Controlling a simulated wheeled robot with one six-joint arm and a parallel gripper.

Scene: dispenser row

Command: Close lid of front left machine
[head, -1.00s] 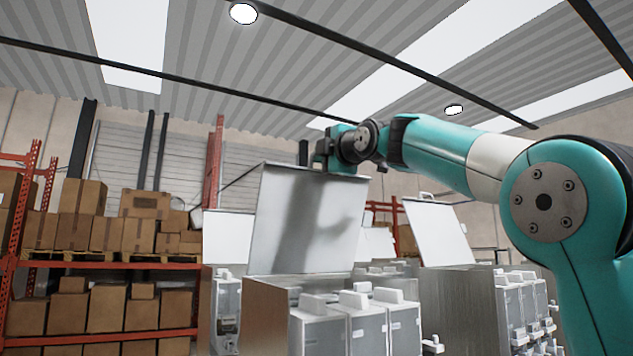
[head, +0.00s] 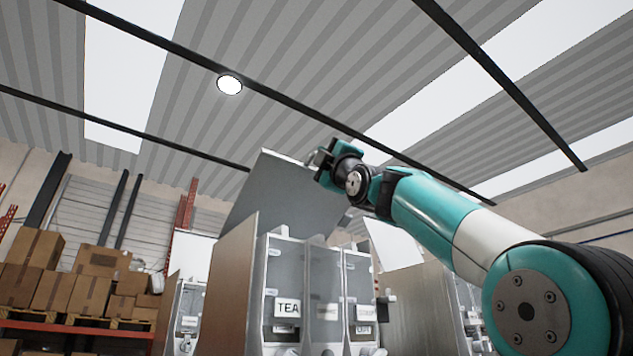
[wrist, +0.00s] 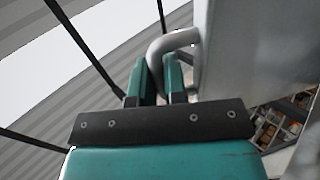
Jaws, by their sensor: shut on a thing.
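The front left machine (head: 230,285) has a brownish metal side and clear-fronted canisters, one labelled TEA (head: 287,308). Its grey lid (head: 275,195) stands raised above it, open and tilted. My gripper (head: 322,160) is at the lid's upper right edge. In the wrist view, the teal fingers of my gripper (wrist: 160,80) are shut on the grey bar handle (wrist: 175,40) of the lid, and the lid's panel (wrist: 245,55) fills the right side. The head view does not show the handle clearly.
A second machine (head: 415,300) stands to the right with its pale lid (head: 393,243) raised. Another machine (head: 187,310) is behind to the left. Shelving with cardboard boxes (head: 75,285) stands at the far left. The air above the machines is open.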

